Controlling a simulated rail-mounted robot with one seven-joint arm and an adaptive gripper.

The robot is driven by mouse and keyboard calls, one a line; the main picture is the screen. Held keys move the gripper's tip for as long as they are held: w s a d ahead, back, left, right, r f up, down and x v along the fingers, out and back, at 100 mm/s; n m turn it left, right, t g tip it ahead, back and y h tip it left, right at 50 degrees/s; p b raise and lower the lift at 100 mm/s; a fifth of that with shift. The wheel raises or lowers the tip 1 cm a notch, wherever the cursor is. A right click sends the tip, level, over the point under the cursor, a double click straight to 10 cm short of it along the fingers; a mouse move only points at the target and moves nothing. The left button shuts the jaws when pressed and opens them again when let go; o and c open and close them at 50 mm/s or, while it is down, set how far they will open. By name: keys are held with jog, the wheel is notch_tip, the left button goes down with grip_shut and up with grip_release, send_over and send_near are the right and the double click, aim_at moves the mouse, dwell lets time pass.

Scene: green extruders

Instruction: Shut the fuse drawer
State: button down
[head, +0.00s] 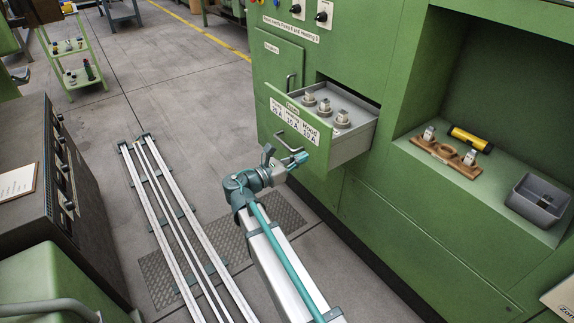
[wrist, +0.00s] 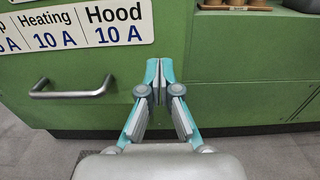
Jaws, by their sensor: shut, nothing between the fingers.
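The fuse drawer (head: 352,143) is a grey tray with a green front, pulled out of the green cabinet in the head view. Its front also fills the left of the wrist view (wrist: 115,62), with white labels reading Heating and Hood 10 A. The silver drawer handle (wrist: 72,92) is left of my gripper. My gripper (wrist: 160,72) has its teal fingertips together and empty, in front of the drawer front near its right edge, below the Hood label.
Several fuse holders (head: 325,106) stand in the drawer. A closed cabinet door (head: 278,60) is left of it. To the right, an open recess holds a wooden fuse block (head: 445,152), a yellow-black cylinder (head: 470,140) and a grey bin (head: 538,200). Floor rails (head: 180,220) run at left.

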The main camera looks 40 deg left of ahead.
aim_at(320, 149)
jog(key=shift+x, duration=2.55)
